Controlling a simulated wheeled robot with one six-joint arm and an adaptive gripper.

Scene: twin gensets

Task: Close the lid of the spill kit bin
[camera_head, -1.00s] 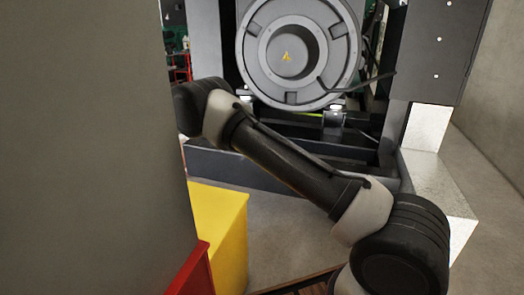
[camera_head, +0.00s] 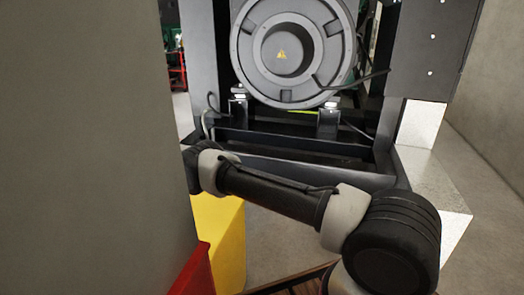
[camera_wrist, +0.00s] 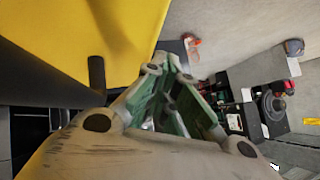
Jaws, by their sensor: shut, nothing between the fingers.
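The yellow bin (camera_head: 219,240) stands at the lower left in the head view, partly behind a grey surface and my arm. A large yellow panel (camera_wrist: 80,38), apparently part of this bin, fills the upper left in the wrist view. A short dark peg or handle (camera_wrist: 97,75) stands out against it. I cannot tell how the lid stands. My gripper (camera_wrist: 170,71) is shut and empty, with its fingers beside the yellow panel's right edge. Contact with the panel cannot be made out. In the head view the gripper is hidden behind the grey surface.
A tall grey surface (camera_head: 85,150) blocks the left of the head view. A red panel (camera_head: 193,273) stands beside the yellow bin. The genset (camera_head: 283,55) on its dark frame (camera_head: 290,140) stands behind my arm. Bare floor (camera_head: 275,240) lies below the arm.

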